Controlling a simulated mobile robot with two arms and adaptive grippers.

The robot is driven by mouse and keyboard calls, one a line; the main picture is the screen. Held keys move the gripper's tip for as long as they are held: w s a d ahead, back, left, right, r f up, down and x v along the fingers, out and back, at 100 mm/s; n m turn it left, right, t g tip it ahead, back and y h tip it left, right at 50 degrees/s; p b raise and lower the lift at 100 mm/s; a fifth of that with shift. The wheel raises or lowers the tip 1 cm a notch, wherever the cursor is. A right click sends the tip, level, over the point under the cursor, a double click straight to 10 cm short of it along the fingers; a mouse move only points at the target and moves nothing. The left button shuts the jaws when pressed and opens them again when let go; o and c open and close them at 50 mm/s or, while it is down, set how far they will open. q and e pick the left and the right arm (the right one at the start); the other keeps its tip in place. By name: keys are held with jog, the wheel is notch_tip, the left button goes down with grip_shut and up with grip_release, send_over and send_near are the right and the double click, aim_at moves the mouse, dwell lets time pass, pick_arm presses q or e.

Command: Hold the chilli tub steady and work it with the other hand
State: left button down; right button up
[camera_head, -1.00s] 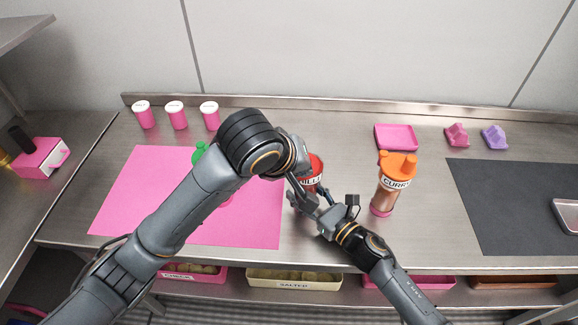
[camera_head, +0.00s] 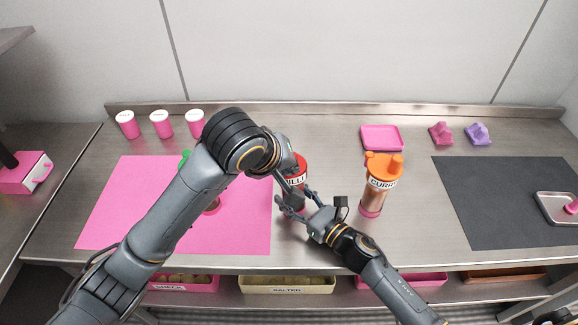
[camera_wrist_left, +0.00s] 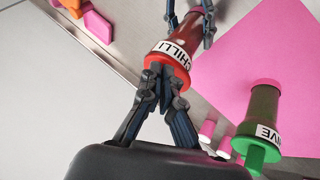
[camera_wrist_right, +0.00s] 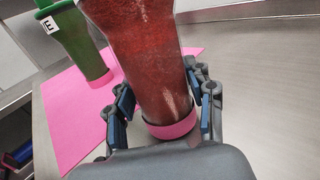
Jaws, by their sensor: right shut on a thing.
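The chilli tub (camera_head: 300,168), with a red lid and a white label, stands near the middle of the counter, partly behind my left wrist. My right gripper (camera_head: 295,199) is shut on its lower body. In the right wrist view the fingers lie on both sides of the dark red tub (camera_wrist_right: 145,60), just above its pink base band. In the left wrist view my left gripper (camera_wrist_left: 163,92) is at the tub's red lid (camera_wrist_left: 160,64), its two fingers close together. Whether they grip part of the lid is hidden.
The orange-lidded curry tub (camera_head: 381,185) stands close to the right of my right gripper. A green-lidded tub (camera_wrist_left: 264,110) stands on the pink mat (camera_head: 120,215). Three small pink pots (camera_head: 161,125) and a pink tray (camera_head: 382,138) are farther back. The dark mat (camera_head: 490,205) is mostly clear.

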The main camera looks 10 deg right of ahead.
jog(key=shift+s+f, duration=0.15)
jog(key=shift+f, duration=0.05)
jog(key=shift+d+f, duration=0.1)
pick_arm(q)
jog(key=s+a+r, duration=0.1)
jog(key=s+r, duration=0.7)
jog(key=s, duration=0.1)
jog(key=shift+s+a, duration=0.25)
jog(key=shift+a, duration=0.15)
